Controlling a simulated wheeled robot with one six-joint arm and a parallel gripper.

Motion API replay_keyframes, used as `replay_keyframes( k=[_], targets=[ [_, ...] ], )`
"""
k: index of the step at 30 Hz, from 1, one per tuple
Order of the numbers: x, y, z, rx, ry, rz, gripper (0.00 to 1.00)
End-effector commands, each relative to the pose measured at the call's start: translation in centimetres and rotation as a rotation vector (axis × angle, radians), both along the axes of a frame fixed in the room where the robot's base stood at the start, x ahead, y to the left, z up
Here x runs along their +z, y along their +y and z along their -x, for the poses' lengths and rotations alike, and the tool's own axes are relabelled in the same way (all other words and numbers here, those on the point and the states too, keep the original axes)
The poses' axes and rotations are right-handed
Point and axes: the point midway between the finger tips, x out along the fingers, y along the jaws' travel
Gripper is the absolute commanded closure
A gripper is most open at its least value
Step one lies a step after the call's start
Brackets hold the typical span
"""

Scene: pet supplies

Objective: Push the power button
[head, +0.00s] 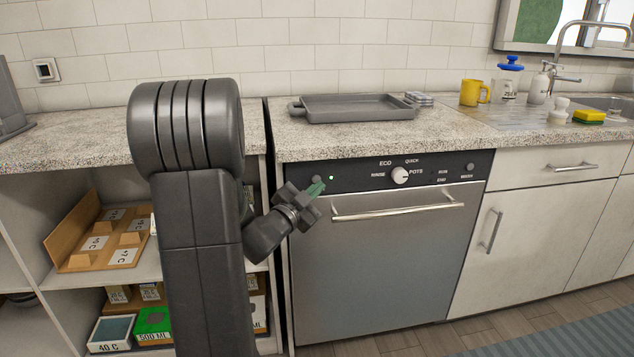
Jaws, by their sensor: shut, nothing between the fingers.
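A dishwasher (385,260) with a steel front and a dark control strip stands under the counter. A white knob (400,175) sits mid-strip, with RINSE, ECO, QUICK and POTS printed around it. A small green-white light (331,178) glows near the strip's left end. The fingers cover part of a round grey button (317,180) there. I cannot tell whether they touch it. A second round button (470,167) is at the strip's right end.
The bar handle (400,212) sticks out below the strip, right of my gripper. A grey tray (358,107) lies on the counter above. Open shelves with a wooden rack (85,232) are at left. A sink and yellow mug (474,92) are at right.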

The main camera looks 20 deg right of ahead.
Motion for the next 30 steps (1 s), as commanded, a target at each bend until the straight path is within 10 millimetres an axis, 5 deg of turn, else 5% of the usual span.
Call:
replay_keyframes(
  k=[15, 30],
  targets=[
    [-0.1, 1.2, 4.9, 0.000, -0.002, 0.001, 1.00],
    [0.0, 1.3, 5.4, 0.000, 0.000, 0.000, 1.00]
  ],
)
